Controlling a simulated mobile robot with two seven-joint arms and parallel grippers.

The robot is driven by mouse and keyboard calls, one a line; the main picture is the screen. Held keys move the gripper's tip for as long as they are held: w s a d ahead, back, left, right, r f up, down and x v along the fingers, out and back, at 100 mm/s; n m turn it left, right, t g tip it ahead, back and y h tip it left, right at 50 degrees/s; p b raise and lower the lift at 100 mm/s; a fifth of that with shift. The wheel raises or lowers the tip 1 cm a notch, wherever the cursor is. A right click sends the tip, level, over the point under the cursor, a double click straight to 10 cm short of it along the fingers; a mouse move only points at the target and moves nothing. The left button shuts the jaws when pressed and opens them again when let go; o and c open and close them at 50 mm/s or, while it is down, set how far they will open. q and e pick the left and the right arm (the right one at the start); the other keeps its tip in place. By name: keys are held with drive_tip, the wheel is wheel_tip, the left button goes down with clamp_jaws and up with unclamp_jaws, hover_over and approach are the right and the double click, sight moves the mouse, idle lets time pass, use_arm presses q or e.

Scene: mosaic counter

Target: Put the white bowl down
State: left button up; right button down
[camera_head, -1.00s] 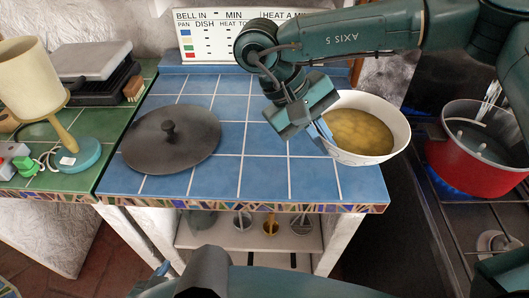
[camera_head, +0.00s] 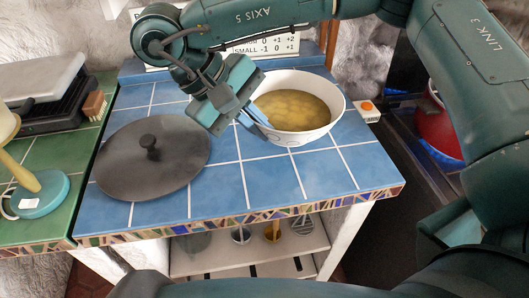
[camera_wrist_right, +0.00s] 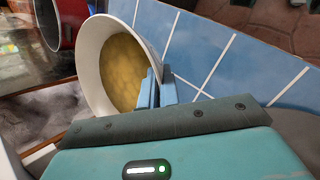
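The white bowl (camera_head: 332,97) holds a yellowish soup with pale round pieces. It is upright above the back right part of the blue tiled counter (camera_head: 265,185). I cannot tell whether its base touches the tiles. My right gripper (camera_head: 259,116) is shut on the left side of the bowl's rim. In the right wrist view, the blue fingers (camera_wrist_right: 156,90) pinch the wall of the bowl (camera_wrist_right: 88,62). My left gripper is not in view.
A dark round lid (camera_head: 150,172) with a knob lies on the tiles left of the bowl. A red pot (camera_head: 437,125) stands at the right, partly behind my arm. A sign (camera_head: 275,46) stands at the back. The front tiles are clear.

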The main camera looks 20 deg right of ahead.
drive_tip(key=shift+f, duration=3.15)
drive_tip(key=shift+f, duration=0.1)
drive_tip(key=shift+f, duration=0.15)
drive_tip(key=c, duration=1.6)
unclamp_jaws()
drive_tip(key=shift+c, duration=0.2)
drive_tip(key=shift+r, duration=0.35)
drive_tip(key=shift+w+a+r, duration=0.1)
drive_tip(key=shift+a+r, duration=0.15)
drive_tip(key=v, duration=1.1)
drive_tip(key=shift+p, duration=0.4)
